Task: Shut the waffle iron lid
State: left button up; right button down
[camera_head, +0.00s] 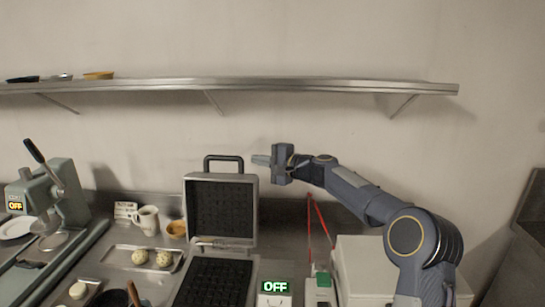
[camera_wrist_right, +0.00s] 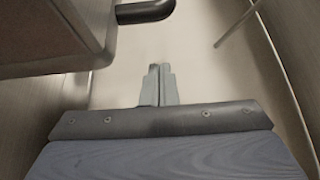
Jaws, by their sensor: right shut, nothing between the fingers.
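The waffle iron stands open on the counter. Its lid (camera_head: 221,209) is raised upright, with a dark grid on its inner face and a dark handle (camera_head: 223,159) on top. The lower plate (camera_head: 214,284) faces up. My right gripper (camera_head: 261,160) is shut and empty, beside the lid's upper right corner, pointing left near the handle. In the right wrist view the closed fingers (camera_wrist_right: 158,84) show, with the dark handle end (camera_wrist_right: 145,11) and part of the lid (camera_wrist_right: 55,35) to the upper left. My left gripper is out of view.
An "OFF" display (camera_head: 275,287) stands right of the iron. A tray (camera_head: 121,258) with dough balls, a mug (camera_head: 147,220) and a small orange bowl (camera_head: 177,229) are left of it. A green press (camera_head: 62,195) stands far left. A shelf (camera_head: 230,85) runs along the wall above.

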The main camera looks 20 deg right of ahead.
jog(key=shift+s+a+r, duration=0.2)
jog(key=shift+s+a, duration=0.3)
jog(key=shift+a, duration=0.3)
jog(key=shift+s+a+r, duration=0.15)
jog(key=shift+s+a, duration=0.35)
jog(key=shift+a, duration=0.3)
